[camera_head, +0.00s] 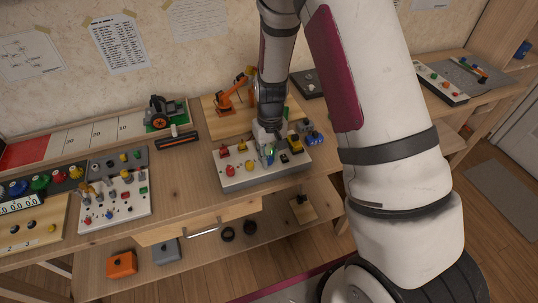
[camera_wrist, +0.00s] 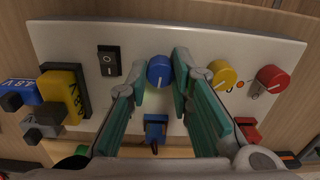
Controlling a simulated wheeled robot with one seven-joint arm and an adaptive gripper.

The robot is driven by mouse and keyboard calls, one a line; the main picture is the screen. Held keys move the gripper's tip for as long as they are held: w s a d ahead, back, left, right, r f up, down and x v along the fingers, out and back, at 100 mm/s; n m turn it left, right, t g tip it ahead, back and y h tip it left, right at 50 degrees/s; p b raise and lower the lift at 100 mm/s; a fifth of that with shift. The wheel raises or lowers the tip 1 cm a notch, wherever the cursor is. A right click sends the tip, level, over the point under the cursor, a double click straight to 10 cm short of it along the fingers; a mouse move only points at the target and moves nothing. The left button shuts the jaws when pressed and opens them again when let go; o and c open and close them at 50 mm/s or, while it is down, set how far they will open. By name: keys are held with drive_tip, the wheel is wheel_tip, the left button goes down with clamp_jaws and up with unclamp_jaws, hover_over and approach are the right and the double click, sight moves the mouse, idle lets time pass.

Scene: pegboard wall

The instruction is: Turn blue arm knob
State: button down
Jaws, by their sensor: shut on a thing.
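The blue knob (camera_wrist: 159,71) is a round dial with a pale pointer line on the white control panel. In the head view my gripper (camera_head: 267,150) reaches down over the white panel (camera_head: 229,183) and hides the blue knob there. A small orange model arm (camera_head: 234,93) stands on a wooden board behind the panel.
A yellow knob (camera_wrist: 222,75) and a red knob (camera_wrist: 272,79) sit right of the fingers. A black rocker switch (camera_wrist: 109,60) is to the left. A blue lever (camera_wrist: 156,131) lies below the knob. Another crowded panel (camera_head: 115,206) stands on the bench to the left.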

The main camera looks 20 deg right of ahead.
sight(269, 158)
drive_tip(key=m, duration=0.4)
drive_tip(key=shift+m, duration=1.9)
drive_tip(key=c, duration=1.4)
unclamp_jaws()
wheel_tip(269, 158, up, 12)
drive_tip(key=shift+s+f, duration=0.1)
